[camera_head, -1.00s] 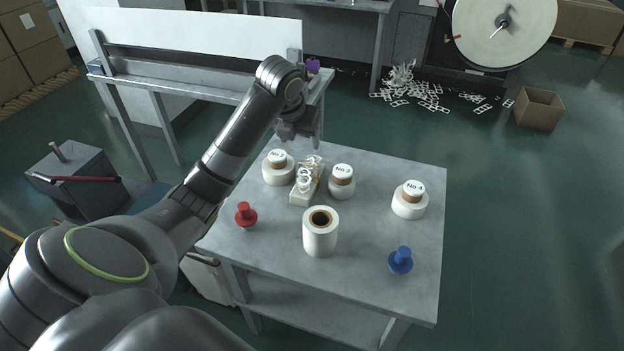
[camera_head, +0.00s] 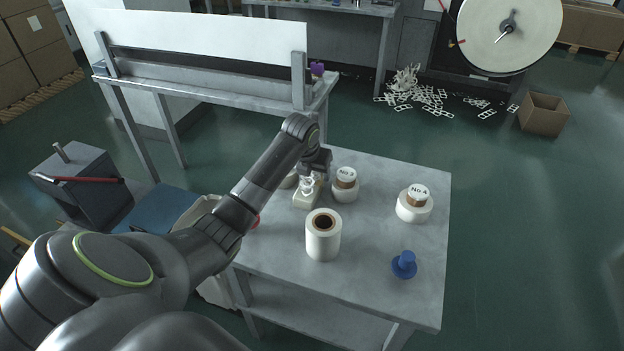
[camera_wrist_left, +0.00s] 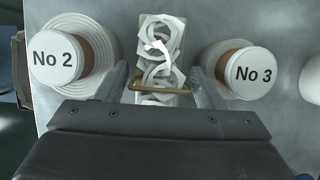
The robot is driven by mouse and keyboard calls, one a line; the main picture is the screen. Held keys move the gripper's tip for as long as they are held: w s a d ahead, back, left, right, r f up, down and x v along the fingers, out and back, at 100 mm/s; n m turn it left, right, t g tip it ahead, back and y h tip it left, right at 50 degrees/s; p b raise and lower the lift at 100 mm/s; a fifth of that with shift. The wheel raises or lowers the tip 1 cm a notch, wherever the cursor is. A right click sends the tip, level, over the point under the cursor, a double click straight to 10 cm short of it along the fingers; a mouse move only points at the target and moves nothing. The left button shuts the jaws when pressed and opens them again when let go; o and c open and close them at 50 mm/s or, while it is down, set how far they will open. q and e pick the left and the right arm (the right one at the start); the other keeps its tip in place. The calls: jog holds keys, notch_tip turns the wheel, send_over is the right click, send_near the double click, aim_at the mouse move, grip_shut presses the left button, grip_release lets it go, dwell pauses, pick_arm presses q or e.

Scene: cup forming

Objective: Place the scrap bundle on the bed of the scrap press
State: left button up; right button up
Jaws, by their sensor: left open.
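The scrap bundle (camera_head: 306,192) is a small pale block of white paper cut-offs on the grey table. In the left wrist view the bundle (camera_wrist_left: 160,45) has a tan band across it and lies between rolls No 2 (camera_wrist_left: 62,62) and No 3 (camera_wrist_left: 247,73). My left gripper (camera_head: 316,168) is over its far end. The fingers (camera_wrist_left: 160,88) are open, one on each side of the bundle; contact cannot be told. A grey machine with a red lever (camera_head: 80,180) stands on the left; I cannot tell whether it is the scrap press. My right gripper is out of view.
On the table (camera_head: 370,285) stand an unlabelled white roll (camera_head: 323,240), roll No 4 (camera_head: 414,207) and a blue knobbed piece (camera_head: 404,265). A red piece is mostly hidden behind my arm. A long bench (camera_head: 215,85) stands behind. Loose scraps (camera_head: 425,97) litter the floor.

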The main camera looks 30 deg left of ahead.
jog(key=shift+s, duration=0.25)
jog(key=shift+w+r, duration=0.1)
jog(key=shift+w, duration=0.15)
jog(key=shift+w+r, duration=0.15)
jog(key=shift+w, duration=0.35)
